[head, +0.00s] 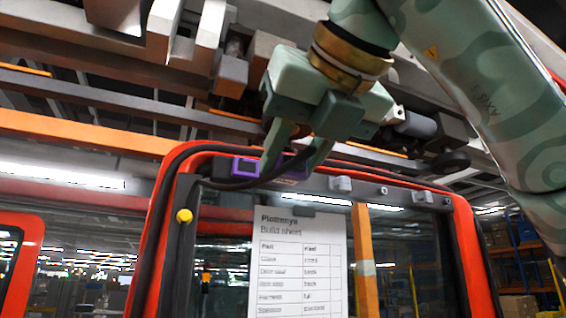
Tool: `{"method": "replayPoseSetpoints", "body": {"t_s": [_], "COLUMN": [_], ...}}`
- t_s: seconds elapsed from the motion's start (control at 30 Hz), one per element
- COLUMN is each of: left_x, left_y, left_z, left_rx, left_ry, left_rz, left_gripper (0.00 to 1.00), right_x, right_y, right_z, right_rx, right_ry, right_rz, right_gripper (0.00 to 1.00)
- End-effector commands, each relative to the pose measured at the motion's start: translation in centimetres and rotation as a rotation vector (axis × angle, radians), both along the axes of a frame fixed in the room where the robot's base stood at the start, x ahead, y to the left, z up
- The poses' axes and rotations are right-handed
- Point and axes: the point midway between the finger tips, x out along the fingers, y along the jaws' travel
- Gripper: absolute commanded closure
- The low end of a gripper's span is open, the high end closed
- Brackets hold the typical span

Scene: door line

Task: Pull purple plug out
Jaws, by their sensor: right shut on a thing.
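A purple plug (294,173) shows at the top inner edge of the red door frame, partly hidden by my fingers. My right gripper (289,161) reaches down from above and is shut on it. A purple-rimmed housing (244,168) sits just left of the fingers. A dark cable crosses in front of this housing toward the fingers. I cannot tell whether the plug is seated in the housing or apart from it. My left gripper is not in view.
The red door frame (463,240) surrounds a window with a printed build sheet (300,262) on it. A yellow knob (184,216) is at the upper left. Grey clips line the top edge. Overhead beams and carrier parts crowd the space above the door.

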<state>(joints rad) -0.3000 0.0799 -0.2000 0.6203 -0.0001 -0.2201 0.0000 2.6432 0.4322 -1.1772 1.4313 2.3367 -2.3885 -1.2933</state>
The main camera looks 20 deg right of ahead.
Motion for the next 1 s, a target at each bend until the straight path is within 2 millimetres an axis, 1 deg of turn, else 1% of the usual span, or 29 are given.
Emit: {"method": "replayPoseSetpoints", "body": {"t_s": [0.03, 0.13, 0.4, 0.6, 0.77, 1.0], "left_x": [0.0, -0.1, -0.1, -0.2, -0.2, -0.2], "left_y": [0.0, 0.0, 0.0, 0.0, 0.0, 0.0], "left_z": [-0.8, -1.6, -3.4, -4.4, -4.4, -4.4], "left_rx": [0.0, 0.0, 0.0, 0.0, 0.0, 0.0], "left_ry": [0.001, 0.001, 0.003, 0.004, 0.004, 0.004], "left_rz": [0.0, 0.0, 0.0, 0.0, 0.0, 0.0], "left_gripper": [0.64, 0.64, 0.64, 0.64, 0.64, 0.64], "right_x": [-0.5, -1.3, -3.6, -5.0, -5.4, -5.1], "right_y": [-0.1, -0.1, -0.2, -0.2, -0.2, -0.2], "right_z": [-0.8, -1.6, -3.9, -5.2, -5.4, -5.5], "right_rx": [0.0, 0.001, 0.001, 0.0, 0.002, 0.001], "right_ry": [-0.002, -0.002, -0.002, -0.001, 0.0, 0.001], "right_rz": [-0.001, 0.0, -0.001, 0.0, -0.001, 0.001], "right_gripper": [1.0, 1.0, 1.0, 1.0, 1.0, 1.0]}}
